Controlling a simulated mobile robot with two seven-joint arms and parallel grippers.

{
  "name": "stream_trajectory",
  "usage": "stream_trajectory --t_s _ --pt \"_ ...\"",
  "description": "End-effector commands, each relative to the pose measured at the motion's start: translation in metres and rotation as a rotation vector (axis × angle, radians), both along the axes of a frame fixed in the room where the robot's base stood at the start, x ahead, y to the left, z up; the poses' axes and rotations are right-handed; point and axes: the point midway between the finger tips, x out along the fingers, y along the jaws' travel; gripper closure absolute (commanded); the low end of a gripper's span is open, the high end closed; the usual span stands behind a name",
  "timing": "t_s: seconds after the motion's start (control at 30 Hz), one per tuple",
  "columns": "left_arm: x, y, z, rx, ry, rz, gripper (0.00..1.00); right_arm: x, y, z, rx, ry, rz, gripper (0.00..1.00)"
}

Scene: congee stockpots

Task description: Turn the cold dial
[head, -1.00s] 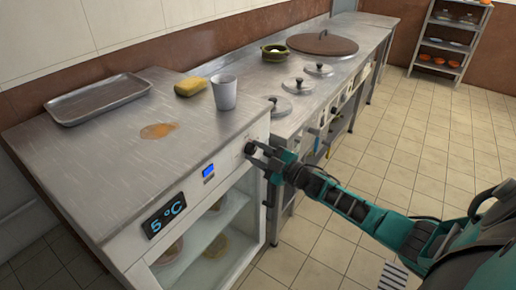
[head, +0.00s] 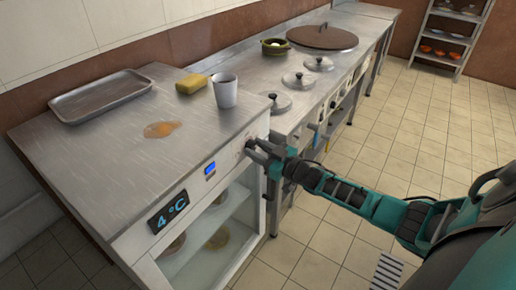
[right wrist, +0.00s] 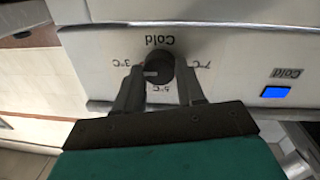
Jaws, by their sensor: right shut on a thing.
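The cold dial (right wrist: 160,69) is a dark round knob on the fridge's front panel, with "Cold" and temperature marks printed around it. My right gripper (right wrist: 158,86) is shut on the dial, one finger on each side. In the head view my right gripper (head: 255,151) reaches the upper right of the fridge front and hides most of the dial. The fridge display (head: 168,211) reads 4 °C in blue. A blue light (head: 210,168) sits on the panel between the display and the dial; the wrist view also shows it (right wrist: 275,92). My left gripper is not in view.
The steel counter above the fridge holds a tray (head: 101,96), a yellow sponge (head: 191,84), a white cup (head: 225,91) and an orange spill (head: 164,129). Lidded pot wells (head: 299,80) and a green pot (head: 275,47) stand beyond.

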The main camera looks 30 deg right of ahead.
Motion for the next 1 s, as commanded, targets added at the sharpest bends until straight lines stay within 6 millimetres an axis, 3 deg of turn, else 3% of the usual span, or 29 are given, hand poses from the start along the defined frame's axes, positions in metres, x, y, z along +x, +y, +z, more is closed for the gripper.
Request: stream_trajectory --t_s 0.53,0.57,0.8,1.0 --pt "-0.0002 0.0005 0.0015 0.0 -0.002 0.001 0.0 0.0001 0.0001 0.0001 0.022 0.009 0.0 0.92" --pt "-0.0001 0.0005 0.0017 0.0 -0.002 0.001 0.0 0.0001 0.0001 0.0001 0.023 0.008 0.0 0.59" --pt "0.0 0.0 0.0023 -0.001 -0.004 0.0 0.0 0.0001 0.0 0.0001 0.022 0.008 0.0 0.36" --pt "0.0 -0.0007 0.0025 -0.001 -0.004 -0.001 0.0 0.0 0.0 0.0002 0.02 0.009 0.0 0.36"
